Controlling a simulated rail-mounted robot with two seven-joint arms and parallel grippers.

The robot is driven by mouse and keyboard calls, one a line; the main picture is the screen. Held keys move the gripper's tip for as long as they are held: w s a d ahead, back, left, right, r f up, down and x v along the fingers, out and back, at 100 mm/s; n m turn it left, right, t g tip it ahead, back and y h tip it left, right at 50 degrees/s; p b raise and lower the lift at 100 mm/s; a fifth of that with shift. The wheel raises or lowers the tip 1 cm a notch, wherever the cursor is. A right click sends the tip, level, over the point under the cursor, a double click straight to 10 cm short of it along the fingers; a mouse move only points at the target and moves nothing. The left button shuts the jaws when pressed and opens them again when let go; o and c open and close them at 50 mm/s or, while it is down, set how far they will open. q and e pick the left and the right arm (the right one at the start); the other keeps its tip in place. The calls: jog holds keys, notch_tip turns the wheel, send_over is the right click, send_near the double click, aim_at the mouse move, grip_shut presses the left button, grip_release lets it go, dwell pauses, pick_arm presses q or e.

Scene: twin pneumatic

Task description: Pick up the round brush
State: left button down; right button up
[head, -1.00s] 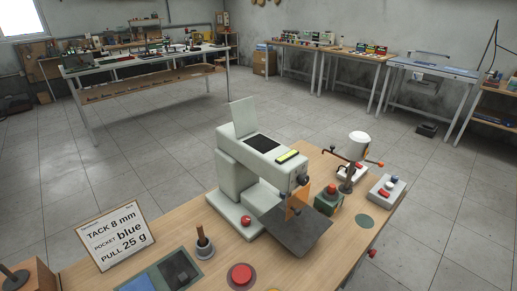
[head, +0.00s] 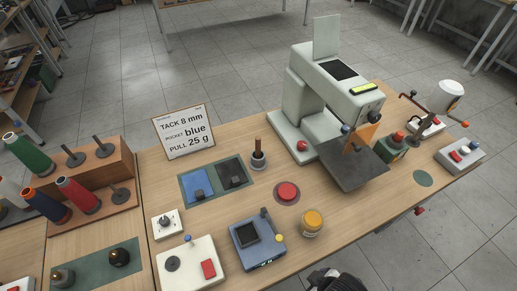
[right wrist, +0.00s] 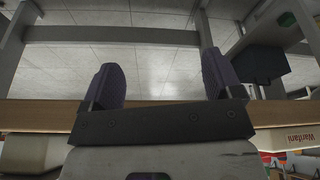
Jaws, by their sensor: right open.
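What looks like the round brush (head: 258,148) stands upright, its brown handle up, in a small grey cup-like holder on the wooden table; its bristles are not visible. The brush does not show in that view. A black part of my own arm shows at the bottom edge of the head view, well in front of the brush. My left gripper is not seen.
A white sign (head: 184,131) stands left of the brush, and a pale green machine (head: 310,105) to its right. Thread spools (head: 79,195) stand at left.

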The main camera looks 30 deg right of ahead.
jog(key=shift+c, duration=0.2)
jog(key=c, duration=0.7)
jog(key=shift+o, duration=0.2)
jog(key=shift+r, duration=0.1)
